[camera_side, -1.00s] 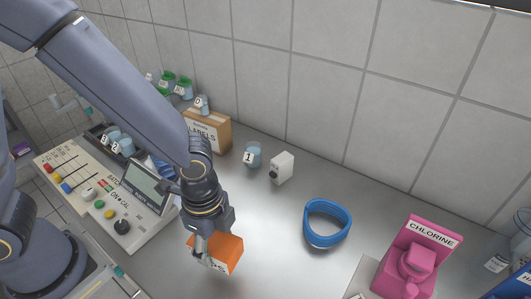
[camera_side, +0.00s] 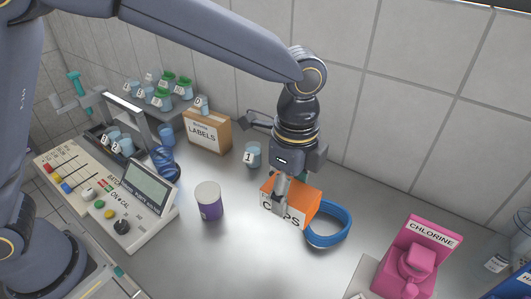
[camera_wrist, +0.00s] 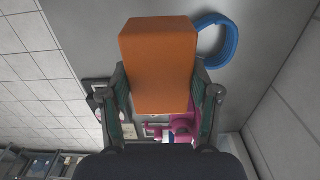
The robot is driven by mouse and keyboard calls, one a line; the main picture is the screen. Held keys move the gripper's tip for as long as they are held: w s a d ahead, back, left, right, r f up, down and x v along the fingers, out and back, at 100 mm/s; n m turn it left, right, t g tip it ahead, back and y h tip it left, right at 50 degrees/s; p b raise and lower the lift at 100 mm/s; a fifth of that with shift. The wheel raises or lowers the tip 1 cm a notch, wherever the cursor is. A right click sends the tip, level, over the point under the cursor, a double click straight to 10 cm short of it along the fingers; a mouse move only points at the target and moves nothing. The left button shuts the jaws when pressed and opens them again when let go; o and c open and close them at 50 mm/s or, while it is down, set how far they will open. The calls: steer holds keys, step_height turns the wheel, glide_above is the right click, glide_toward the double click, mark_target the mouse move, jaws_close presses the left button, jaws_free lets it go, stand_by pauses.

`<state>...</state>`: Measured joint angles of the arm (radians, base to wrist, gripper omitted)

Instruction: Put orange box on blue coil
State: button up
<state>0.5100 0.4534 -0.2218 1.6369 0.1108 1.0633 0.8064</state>
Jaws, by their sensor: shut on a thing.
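My gripper (camera_side: 289,190) is shut on the orange box (camera_side: 278,209), which has dark lettering on its front. The box also fills the middle of the wrist view (camera_wrist: 158,60), between the two fingers (camera_wrist: 160,100). The blue coil (camera_side: 345,219) is a ring lying on the grey metal bench. In the side view the box overlaps the coil's left part and hides it; it appears held above the bench, up and left of the coil's centre. In the wrist view the coil (camera_wrist: 228,45) shows at the box's upper right, partly hidden.
A pink CHLORINE holder (camera_side: 408,262) stands right of the coil. A purple and white cup (camera_side: 209,201) stands to the left. A cup marked 1 (camera_side: 253,154) and a LABELS carton (camera_side: 207,132) stand behind. The tiled wall (camera_side: 400,110) bounds the back.

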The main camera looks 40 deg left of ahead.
steer(key=w+d+f, duration=0.1)
steer(key=w+f, duration=0.1)
steer(key=w+d+f, duration=0.2)
steer(key=w+f, duration=0.1)
steer(key=w+d+f, duration=0.1)
steer(key=w+f, duration=0.1)
steer(key=shift+w+d+f, duration=0.25)
steer(key=shift+d, duration=0.05)
steer(key=shift+w+f, duration=0.1)
steer(key=shift+f, duration=1.55)
steer(key=shift+f, duration=0.1)
steer(key=o, duration=1.2)
